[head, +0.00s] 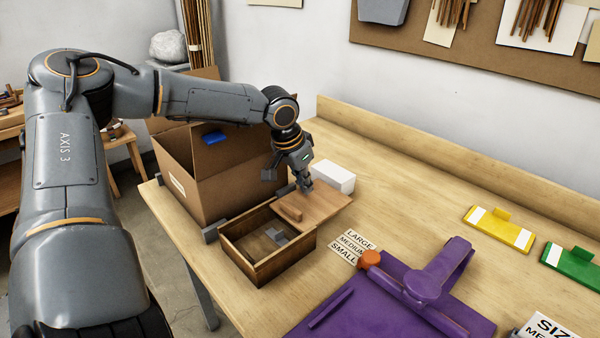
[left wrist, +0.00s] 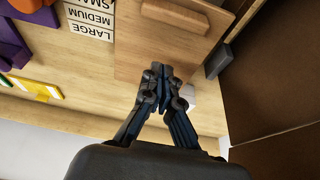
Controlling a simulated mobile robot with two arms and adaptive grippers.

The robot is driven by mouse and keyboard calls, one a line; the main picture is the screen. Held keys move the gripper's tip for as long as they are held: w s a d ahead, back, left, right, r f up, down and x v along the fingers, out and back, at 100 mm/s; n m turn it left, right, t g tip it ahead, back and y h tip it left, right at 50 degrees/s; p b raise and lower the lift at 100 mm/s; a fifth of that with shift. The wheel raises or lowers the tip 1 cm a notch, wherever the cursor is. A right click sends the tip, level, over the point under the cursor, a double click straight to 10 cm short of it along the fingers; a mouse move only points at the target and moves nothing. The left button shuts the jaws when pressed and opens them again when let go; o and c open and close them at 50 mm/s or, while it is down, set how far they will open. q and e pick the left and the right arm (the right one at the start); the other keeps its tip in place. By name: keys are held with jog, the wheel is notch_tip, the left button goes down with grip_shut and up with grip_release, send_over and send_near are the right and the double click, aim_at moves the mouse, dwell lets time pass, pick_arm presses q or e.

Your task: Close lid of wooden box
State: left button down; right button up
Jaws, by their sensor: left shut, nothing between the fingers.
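The wooden box (head: 268,262) stands open on the table, with a small grey piece (head: 275,236) inside. Its flat wooden lid (head: 325,207), with a bar handle (head: 290,211), extends behind and to the right of the box opening. The lid (left wrist: 133,42) and its handle (left wrist: 175,14) also show in the left wrist view. My left gripper (head: 307,187) is shut and empty, over the far part of the lid; whether it touches the lid is unclear. The closed fingertips (left wrist: 160,70) show in the left wrist view. My right gripper is not in view.
A large cardboard box (head: 225,180) stands open left of the wooden box. A white block (head: 334,177) sits behind the lid. A size label card (head: 352,246) and a purple fixture (head: 400,300) lie to the right. Yellow (head: 499,228) and green (head: 572,264) pieces lie farther right.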

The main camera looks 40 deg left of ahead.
aim_at(299, 208)
pick_arm(q)
jog(key=x, duration=0.2)
jog(key=shift+f, duration=0.35)
jog(key=s, duration=0.1)
jog(key=s+p, duration=0.1)
jog(key=shift+s+a+r, duration=0.15)
jog(key=shift+s+r, duration=0.05)
jog(key=shift+s, duration=0.1)
jog(key=shift+s+p, duration=0.3)
jog(key=shift+s, duration=0.3)
jog(key=shift+f, duration=0.1)
jog(key=shift+s, duration=0.1)
